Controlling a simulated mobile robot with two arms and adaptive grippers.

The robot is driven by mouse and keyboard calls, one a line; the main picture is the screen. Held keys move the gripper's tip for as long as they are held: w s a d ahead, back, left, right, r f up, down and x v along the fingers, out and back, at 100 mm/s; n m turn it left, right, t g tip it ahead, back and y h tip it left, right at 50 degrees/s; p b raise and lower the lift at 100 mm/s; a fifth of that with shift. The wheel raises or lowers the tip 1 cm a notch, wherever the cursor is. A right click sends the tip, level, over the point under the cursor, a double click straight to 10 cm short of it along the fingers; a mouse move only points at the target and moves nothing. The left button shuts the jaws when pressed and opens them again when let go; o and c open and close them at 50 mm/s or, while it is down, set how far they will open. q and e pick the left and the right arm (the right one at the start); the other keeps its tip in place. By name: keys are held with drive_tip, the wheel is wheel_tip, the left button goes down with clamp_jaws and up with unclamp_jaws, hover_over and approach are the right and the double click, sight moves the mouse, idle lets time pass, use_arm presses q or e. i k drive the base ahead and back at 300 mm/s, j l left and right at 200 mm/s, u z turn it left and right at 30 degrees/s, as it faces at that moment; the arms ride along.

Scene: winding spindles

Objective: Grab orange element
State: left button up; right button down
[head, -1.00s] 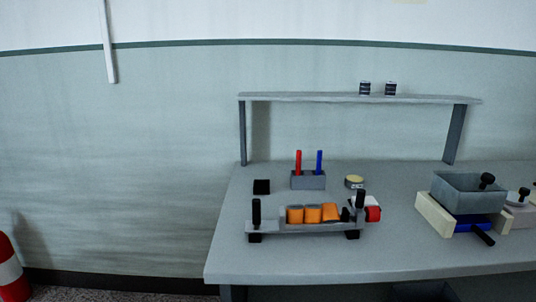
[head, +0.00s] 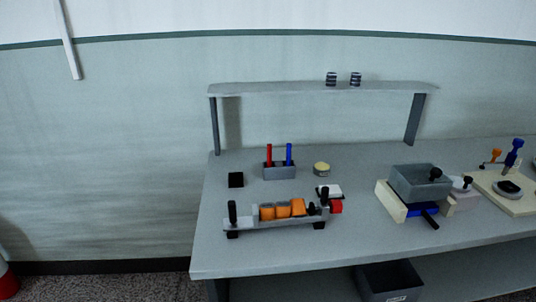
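Several orange elements (head: 282,210) sit side by side in a row on a grey bench fixture (head: 262,222) on the table in the head view. The fixture has a black upright post (head: 232,212) at its left end, and black parts with a red piece (head: 336,207) at its right end. One more orange piece (head: 496,155) stands on a cream board at the far right. Neither of my grippers shows in the head view.
The grey table (head: 240,263) has a clear front strip. A holder (head: 279,171) with a red and a blue stick, a black block (head: 236,180) and a yellow-topped round tin (head: 321,169) stand behind the fixture. A grey box (head: 418,183) stands to the right.

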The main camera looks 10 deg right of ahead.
sight(298, 207)
drive_tip(key=i+j+z, duration=0.1)
drive_tip(key=z, duration=0.35)
drive_tip(key=j+z, duration=0.15)
drive_tip(key=z, duration=0.3)
drive_tip(key=i+j+z, duration=0.2)
drive_tip(key=j+z, duration=0.15)
drive_tip(key=j, duration=0.65)
drive_tip(key=j+z, duration=0.3)
drive_tip(key=j, duration=0.65)
drive_tip(key=j+z, duration=0.35)
drive_tip(key=j, duration=0.7)
